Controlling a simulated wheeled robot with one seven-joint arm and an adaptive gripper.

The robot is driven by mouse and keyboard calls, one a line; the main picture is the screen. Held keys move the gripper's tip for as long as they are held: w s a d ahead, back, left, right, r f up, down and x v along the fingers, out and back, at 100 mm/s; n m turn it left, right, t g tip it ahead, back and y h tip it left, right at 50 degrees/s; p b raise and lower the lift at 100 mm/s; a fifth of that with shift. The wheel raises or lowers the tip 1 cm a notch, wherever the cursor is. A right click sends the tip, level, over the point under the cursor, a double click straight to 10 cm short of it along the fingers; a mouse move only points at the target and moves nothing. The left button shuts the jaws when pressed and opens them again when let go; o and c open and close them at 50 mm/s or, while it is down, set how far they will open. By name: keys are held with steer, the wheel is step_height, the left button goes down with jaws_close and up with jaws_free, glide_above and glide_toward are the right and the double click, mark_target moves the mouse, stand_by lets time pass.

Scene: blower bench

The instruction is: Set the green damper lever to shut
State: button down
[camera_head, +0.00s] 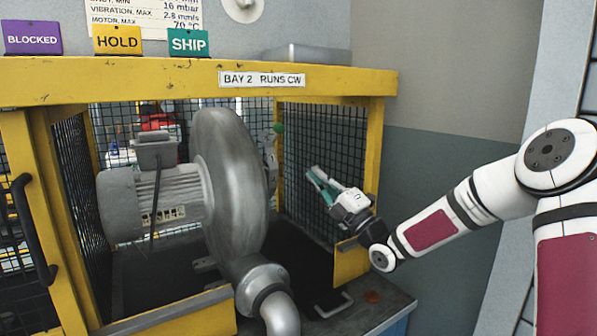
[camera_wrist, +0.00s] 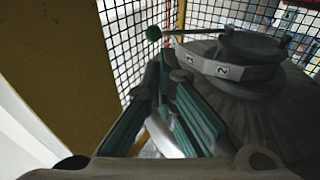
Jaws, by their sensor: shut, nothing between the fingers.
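The damper lever ends in a green ball knob (camera_head: 279,128), seen in the head view beside the blower housing, near the mesh. In the wrist view the green knob (camera_wrist: 154,33) sits at the left end of a thin, roughly level lever arm. My gripper (camera_head: 313,175) is inside the cage, right of the blower and lower than the knob. In the wrist view my gripper (camera_wrist: 168,72) is shut and empty, its tips apart from the knob.
The grey blower (camera_head: 225,175) with its motor (camera_head: 165,195) fills the left and middle of the cage. A yellow frame (camera_head: 374,150) and black mesh (camera_head: 335,135) close in my gripper at the right. Blocked, hold and ship signs stand on the top beam.

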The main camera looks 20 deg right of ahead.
steer(key=s+a+f+m+g+h, duration=0.2)
steer(key=a+f+m+g+h, duration=0.3)
steer(key=f+g+h, duration=0.2)
steer(key=s+d+m+g+h, duration=0.2)
steer(key=s+m+g+h, duration=0.15)
steer(key=s+m, duration=0.45)
steer(key=s+d+m+g+h, duration=0.3)
steer(key=s+h, duration=0.1)
steer(key=s, duration=0.8)
steer(key=s+a+f+m+g+y, duration=0.1)
steer(key=s+a+m+g, duration=0.15)
steer(key=s, duration=0.65)
steer(key=s+a+f+m+g+y, duration=0.15)
steer(key=s+m, duration=0.25)
steer(key=s, duration=0.5)
steer(key=s+a+f+m+g, duration=0.1)
steer(key=s+m+g, duration=0.15)
steer(key=s, duration=0.75)
step_height(320, 180, up, 15)
steer(key=d+t+p, duration=0.1)
steer(key=t+p, duration=0.2)
steer(key=p, duration=0.9)
steer(key=shift+w+f+p, duration=0.2)
steer(key=shift+w+p, duration=0.15)
steer(key=shift+w, duration=0.05)
